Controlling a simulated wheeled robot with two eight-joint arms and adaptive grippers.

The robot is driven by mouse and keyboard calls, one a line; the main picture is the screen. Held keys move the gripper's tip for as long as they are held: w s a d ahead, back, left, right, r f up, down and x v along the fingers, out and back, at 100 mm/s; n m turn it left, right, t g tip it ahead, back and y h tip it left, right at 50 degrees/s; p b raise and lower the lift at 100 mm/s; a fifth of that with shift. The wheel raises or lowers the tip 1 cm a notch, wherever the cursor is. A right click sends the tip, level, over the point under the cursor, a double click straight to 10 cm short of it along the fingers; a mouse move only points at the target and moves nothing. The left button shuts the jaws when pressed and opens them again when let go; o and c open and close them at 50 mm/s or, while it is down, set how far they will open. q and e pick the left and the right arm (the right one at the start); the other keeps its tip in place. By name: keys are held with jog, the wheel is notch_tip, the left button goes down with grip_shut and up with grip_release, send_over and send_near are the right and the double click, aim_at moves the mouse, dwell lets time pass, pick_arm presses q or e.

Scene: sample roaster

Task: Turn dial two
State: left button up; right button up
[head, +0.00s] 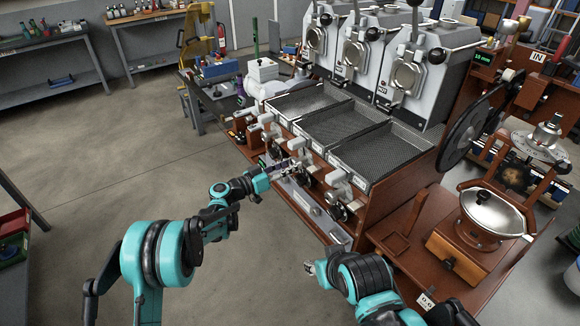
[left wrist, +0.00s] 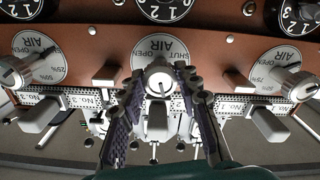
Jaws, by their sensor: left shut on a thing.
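The roaster's wooden front panel carries a row of dials and levers. In the left wrist view, which is upside down, the middle round white AIR plate (left wrist: 160,47) has a metal knob (left wrist: 158,80) below it in the picture. My left gripper (left wrist: 160,92) has one finger on each side of this knob and is shut on it. In the head view my left gripper (head: 284,166) reaches the middle of the panel and partly hides the dial there. My right gripper (head: 309,267) is low in front of the roaster, away from the dials; its finger opening is unclear.
Similar AIR dials sit at left (left wrist: 38,57) and right (left wrist: 277,66) of the middle one, with grey levers close by. Mesh cooling trays (head: 337,128) lie above the panel. A wooden grinder (head: 478,230) stands at right.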

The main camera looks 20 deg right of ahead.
pick_arm(q)
jog(key=shift+r+n+b, duration=0.1)
jog(key=shift+n+b, duration=0.5)
jog(key=shift+n, duration=9.7)
jog(key=o, duration=1.2)
jog(key=shift+c, duration=0.2)
